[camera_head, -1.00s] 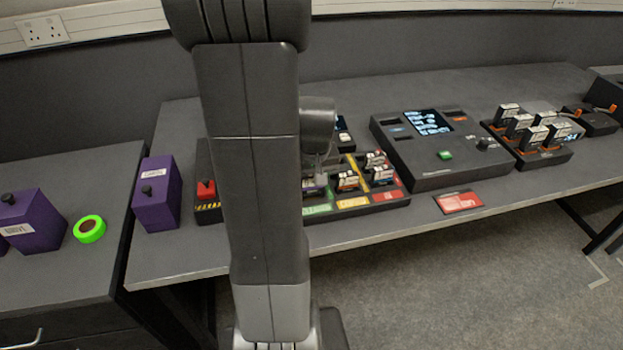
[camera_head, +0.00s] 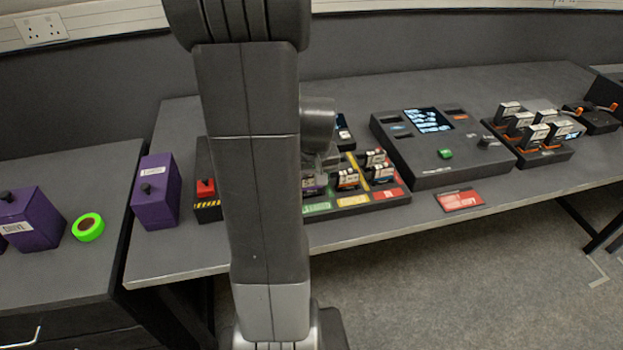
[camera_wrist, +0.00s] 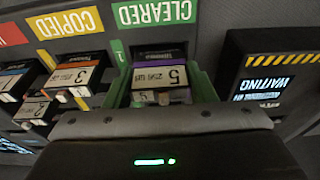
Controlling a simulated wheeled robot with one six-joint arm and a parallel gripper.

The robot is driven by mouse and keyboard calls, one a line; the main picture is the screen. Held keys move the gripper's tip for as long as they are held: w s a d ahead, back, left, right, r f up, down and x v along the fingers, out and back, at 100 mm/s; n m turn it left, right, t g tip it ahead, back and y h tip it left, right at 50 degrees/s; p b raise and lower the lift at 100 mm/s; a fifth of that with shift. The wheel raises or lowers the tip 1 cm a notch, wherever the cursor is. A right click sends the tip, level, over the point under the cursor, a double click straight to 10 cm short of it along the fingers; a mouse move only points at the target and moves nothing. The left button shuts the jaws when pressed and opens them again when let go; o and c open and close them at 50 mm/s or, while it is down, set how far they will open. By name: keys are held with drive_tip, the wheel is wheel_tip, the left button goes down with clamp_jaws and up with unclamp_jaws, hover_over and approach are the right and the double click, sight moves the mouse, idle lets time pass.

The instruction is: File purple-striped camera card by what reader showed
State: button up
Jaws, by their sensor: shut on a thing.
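The purple-striped card (camera_wrist: 160,77), marked 5, is in the green slot (camera_wrist: 204,86) labelled CLEARED in the wrist view. A second purple edge shows just below its label. My gripper (camera_head: 319,172) is at this slot in the head view, partly hidden behind my arm, and shut on the card.
Cards marked 3 (camera_wrist: 78,76) and 2 (camera_wrist: 32,110) stand by the yellow COPIED label (camera_wrist: 66,23). A box with a WAITING display (camera_wrist: 270,85) stands close on the other side. A card rack (camera_head: 546,157) is right of the reader. A red card (camera_head: 461,201) lies in front.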

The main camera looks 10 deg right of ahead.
drive_tip(key=shift+f+b, duration=0.35)
idle(0.3)
drive_tip(key=o, duration=1.5)
drive_tip(key=shift+c, duration=0.2)
drive_tip(key=shift+r, duration=0.1)
drive_tip(key=shift+w+p+v, duration=0.25)
drive_tip(key=shift+p+v, duration=0.75)
drive_tip(key=shift+v, duration=0.2)
drive_tip(key=shift+w+p+v, duration=0.25)
drive_tip(key=shift+p+v, duration=0.75)
drive_tip(key=shift+v, duration=0.2)
drive_tip(key=shift+w+p+v, duration=0.25)
drive_tip(key=shift+p+v, duration=0.75)
drive_tip(key=shift+v, duration=0.2)
drive_tip(key=shift+r, duration=0.2)
drive_tip(key=shift+f, duration=0.15)
